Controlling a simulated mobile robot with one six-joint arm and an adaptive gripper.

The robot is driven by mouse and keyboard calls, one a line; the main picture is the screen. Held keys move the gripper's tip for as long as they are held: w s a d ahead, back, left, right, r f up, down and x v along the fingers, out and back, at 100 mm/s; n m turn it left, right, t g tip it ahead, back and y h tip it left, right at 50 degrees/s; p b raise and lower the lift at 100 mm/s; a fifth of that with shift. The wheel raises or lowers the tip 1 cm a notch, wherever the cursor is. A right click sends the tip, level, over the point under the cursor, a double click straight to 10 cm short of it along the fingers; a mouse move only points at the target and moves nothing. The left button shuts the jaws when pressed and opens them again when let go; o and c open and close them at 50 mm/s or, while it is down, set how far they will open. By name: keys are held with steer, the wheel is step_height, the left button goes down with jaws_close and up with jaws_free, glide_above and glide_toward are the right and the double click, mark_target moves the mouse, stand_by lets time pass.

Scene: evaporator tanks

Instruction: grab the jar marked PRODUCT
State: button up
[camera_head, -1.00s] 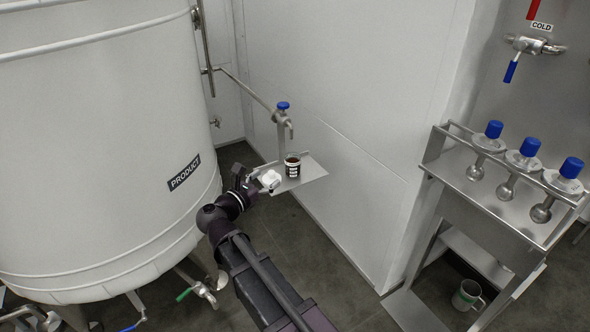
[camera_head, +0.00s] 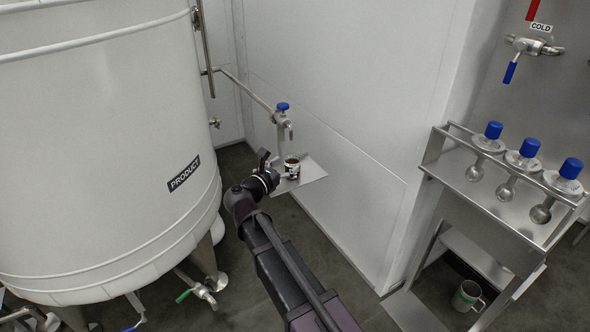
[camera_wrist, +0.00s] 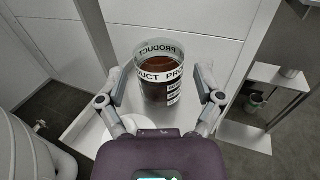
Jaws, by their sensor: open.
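The jar marked PRODUCT (camera_wrist: 163,72) is a clear jar with dark brown contents, a white PRODUCT band and a black label. It stands upright on a small metal shelf (camera_wrist: 82,127). In the head view the jar (camera_head: 292,165) sits under the sampling tap, on the shelf (camera_head: 314,171). My gripper (camera_wrist: 160,88) is open, with one finger on each side of the jar in the wrist view. I cannot tell whether either finger touches it. In the head view my gripper (camera_head: 284,176) is at the jar's near left side and partly covers it.
The sampling tap (camera_head: 282,116) with a blue knob hangs just above the jar. A large white tank (camera_head: 100,130) labelled PRODUCT stands at left. A white wall (camera_head: 350,110) is close behind the shelf. A metal rack (camera_head: 500,190) with several blue-topped items stands at right, a mug (camera_head: 467,296) below.

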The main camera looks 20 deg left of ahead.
mark_target(297, 156)
steer(key=shift+w, duration=0.1)
steer(key=shift+x, duration=2.55)
steer(key=shift+f, duration=0.15)
steer(key=c, duration=1.1)
step_height(297, 156, up, 3)
steer(key=p, duration=0.3)
steer(key=s+d, duration=0.1)
steer(key=s, duration=0.4)
steer(key=s+d+r+p, duration=0.1)
steer(key=s, duration=0.4)
steer(key=s+d+r, duration=0.1)
steer(key=s, duration=0.4)
steer(key=shift+s+p, duration=0.4)
